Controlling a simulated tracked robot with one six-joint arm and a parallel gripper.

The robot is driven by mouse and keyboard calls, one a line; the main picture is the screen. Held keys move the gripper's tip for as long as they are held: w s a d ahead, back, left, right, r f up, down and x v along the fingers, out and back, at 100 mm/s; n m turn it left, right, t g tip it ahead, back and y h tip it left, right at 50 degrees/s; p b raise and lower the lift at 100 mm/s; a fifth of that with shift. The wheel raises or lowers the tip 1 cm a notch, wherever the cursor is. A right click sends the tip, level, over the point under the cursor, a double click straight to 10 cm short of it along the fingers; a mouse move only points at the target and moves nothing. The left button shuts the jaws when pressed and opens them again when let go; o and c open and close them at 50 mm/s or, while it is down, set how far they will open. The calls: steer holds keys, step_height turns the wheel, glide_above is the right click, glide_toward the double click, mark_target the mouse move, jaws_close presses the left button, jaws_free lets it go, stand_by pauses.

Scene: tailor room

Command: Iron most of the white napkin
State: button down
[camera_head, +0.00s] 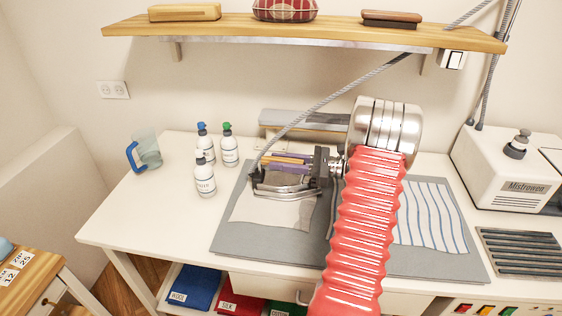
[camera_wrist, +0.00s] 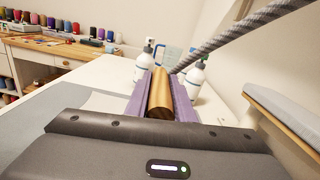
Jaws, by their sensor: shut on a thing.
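My gripper (camera_head: 290,162) is shut on the iron's golden handle, its purple pads on both sides. In the wrist view the pads of my gripper (camera_wrist: 160,92) flank the handle (camera_wrist: 160,90). The iron (camera_head: 284,192) has a silvery base and a grey rope-like cord running up to the right. It sits over the back part of the white napkin (camera_head: 265,214), which lies on the grey ironing mat (camera_head: 232,236). The iron hides part of the napkin. I cannot tell whether its base presses on the cloth. A pale patch of the napkin (camera_wrist: 108,104) shows in the wrist view.
A blue-striped cloth (camera_head: 432,214) lies on the mat's right half, partly behind my red arm. Several white bottles (camera_head: 205,180) and a clear jug with a blue handle (camera_head: 148,152) stand left. A white steam station (camera_head: 508,172) is right. A wooden shelf (camera_head: 300,33) hangs above.

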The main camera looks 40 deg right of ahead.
steer(key=shift+s+a+r, duration=0.1)
steer(key=shift+s+a, duration=0.05)
steer(key=shift+a, duration=0.05)
steer(key=shift+s+a, duration=0.45)
steer(key=shift+a, duration=0.05)
steer(key=shift+s+a+r, duration=0.1)
steer(key=shift+s+a, duration=0.55)
steer(key=shift+a, duration=0.25)
stand_by(0.3)
steer(key=shift+s+a, duration=0.2)
steer(key=shift+a, duration=0.05)
steer(key=shift+a, duration=0.1)
steer(key=shift+s+a, duration=0.45)
steer(key=shift+s+a, duration=0.4)
steer(key=shift+a, duration=0.15)
steer(key=shift+s+a, duration=0.2)
steer(key=shift+a, duration=0.1)
steer(key=shift+s+a, duration=0.45)
steer(key=shift+a, duration=0.1)
